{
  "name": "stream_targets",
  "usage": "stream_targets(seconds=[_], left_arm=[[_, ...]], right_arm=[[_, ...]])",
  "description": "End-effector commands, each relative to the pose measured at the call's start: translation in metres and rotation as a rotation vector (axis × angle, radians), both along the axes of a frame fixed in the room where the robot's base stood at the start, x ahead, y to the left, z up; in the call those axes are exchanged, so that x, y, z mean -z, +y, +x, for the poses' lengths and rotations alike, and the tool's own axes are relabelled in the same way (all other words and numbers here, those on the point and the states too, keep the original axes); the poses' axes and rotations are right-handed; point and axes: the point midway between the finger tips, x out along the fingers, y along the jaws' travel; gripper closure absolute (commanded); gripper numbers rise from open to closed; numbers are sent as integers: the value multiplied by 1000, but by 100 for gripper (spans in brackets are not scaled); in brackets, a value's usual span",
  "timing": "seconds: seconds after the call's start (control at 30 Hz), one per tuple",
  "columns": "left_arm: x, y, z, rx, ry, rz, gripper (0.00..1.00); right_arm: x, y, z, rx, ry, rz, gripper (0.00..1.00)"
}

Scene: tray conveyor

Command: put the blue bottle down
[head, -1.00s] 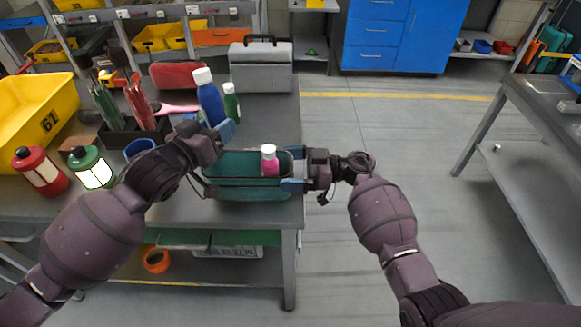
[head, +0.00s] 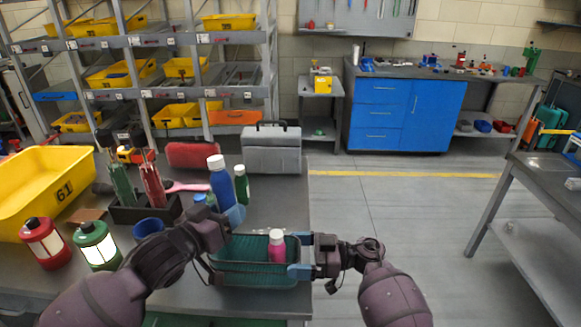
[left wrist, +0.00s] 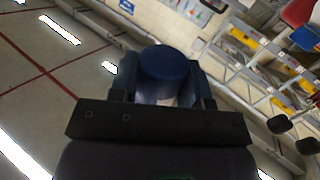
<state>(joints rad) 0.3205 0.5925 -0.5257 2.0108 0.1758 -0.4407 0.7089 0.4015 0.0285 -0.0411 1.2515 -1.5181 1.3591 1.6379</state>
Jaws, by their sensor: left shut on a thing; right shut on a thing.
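The blue bottle (head: 221,186) with a white cap stands roughly upright at my left gripper (head: 228,217). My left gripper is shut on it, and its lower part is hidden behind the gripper. In the left wrist view a dark blue round end (left wrist: 165,63) shows between the two fingers (left wrist: 163,85). My right gripper (head: 298,271) is shut on the right end of a green tray (head: 233,280) at the table's front right corner. A pink bottle (head: 277,250) with a white cap stands in the tray. Whether the blue bottle touches anything below is hidden.
A smaller blue-green bottle (head: 242,187) stands just behind the blue bottle. A grey case (head: 272,152) and a red case (head: 193,154) are at the back. Left are a tool holder (head: 150,208), lanterns (head: 97,245) and a yellow bin (head: 45,190). Some grey tabletop (head: 276,203) behind the tray is clear.

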Motion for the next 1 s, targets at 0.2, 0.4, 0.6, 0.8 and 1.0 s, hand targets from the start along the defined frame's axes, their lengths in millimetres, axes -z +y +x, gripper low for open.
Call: stream_targets(seconds=[0.2, 0.4, 0.6, 0.8, 1.0], left_arm=[[0, 0, 0, 0, -1, -1, 100], [-3, 2, 1, -15, -17, 11, 100], [-17, 18, 5, -115, -104, 87, 100], [-22, 33, 7, -198, -158, 147, 100], [8, 35, 7, -208, -162, 157, 100]], right_arm=[[0, 0, 0, 0, 0, 0, 36], [0, 0, 0, 0, 1, 0, 36], [0, 0, 0, 0, 1, 0, 36], [0, 0, 0, 0, 1, 0, 36], [0, 0, 0, 0, 0, 0, 36]])
